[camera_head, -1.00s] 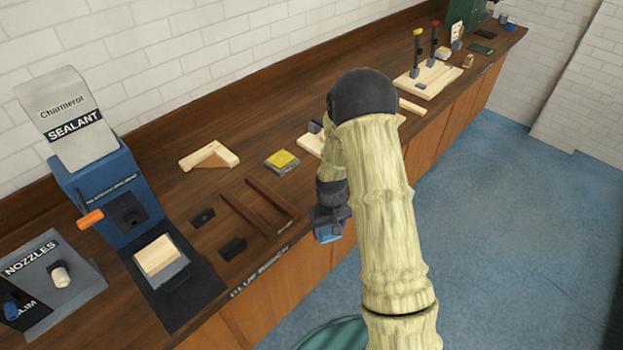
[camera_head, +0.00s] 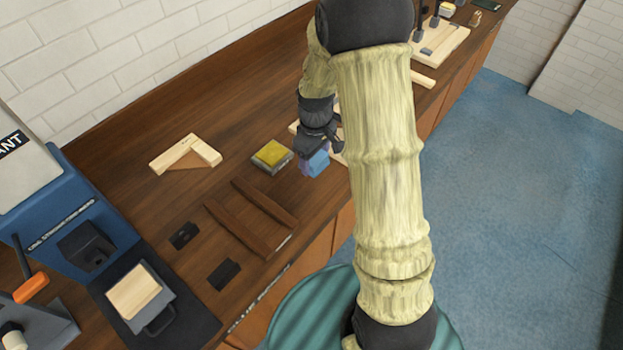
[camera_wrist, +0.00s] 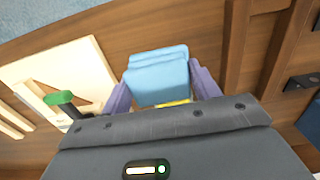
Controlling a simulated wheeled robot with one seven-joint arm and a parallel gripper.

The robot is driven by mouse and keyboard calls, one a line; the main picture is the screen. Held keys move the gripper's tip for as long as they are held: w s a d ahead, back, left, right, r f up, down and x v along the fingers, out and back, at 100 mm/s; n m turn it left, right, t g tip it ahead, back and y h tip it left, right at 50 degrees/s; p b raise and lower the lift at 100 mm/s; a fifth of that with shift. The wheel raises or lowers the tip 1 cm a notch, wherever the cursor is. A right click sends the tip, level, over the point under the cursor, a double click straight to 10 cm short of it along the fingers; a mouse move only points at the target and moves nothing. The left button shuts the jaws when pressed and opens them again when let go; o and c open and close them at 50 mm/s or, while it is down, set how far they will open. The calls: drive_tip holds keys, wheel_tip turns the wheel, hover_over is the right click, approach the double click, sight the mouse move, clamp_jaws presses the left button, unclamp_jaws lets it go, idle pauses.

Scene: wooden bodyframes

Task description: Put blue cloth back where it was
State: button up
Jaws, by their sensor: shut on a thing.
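The blue cloth (camera_head: 318,163) is a small folded light-blue pad. It is held in my gripper (camera_head: 313,154), near the bench's front edge and just right of a yellow-topped block (camera_head: 271,153). In the wrist view the cloth (camera_wrist: 157,78) sits between the two purple fingers of my gripper (camera_wrist: 161,88). A thin strip of yellow shows behind the cloth. From these views I cannot tell whether the cloth touches the bench top.
Two dark wooden rails (camera_head: 238,223) lie left of the gripper, with small black blocks (camera_head: 184,235) beyond. An L-shaped wooden piece (camera_head: 186,154) lies further back. A pale board (camera_wrist: 65,80) with a green-topped tool (camera_wrist: 58,98) stands close by. Bare bench (camera_head: 245,105) lies behind.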

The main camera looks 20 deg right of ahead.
drive_tip(key=shift+s+r, duration=0.1)
drive_tip(key=shift+s, duration=0.05)
drive_tip(key=p, duration=0.1)
hover_over(315, 188)
drive_tip(key=shift+f, duration=3)
drive_tip(key=shift+f+p, duration=0.6)
drive_tip(key=shift+f, duration=1.45)
drive_tip(key=shift+f, duration=0.15)
drive_tip(key=o, duration=1)
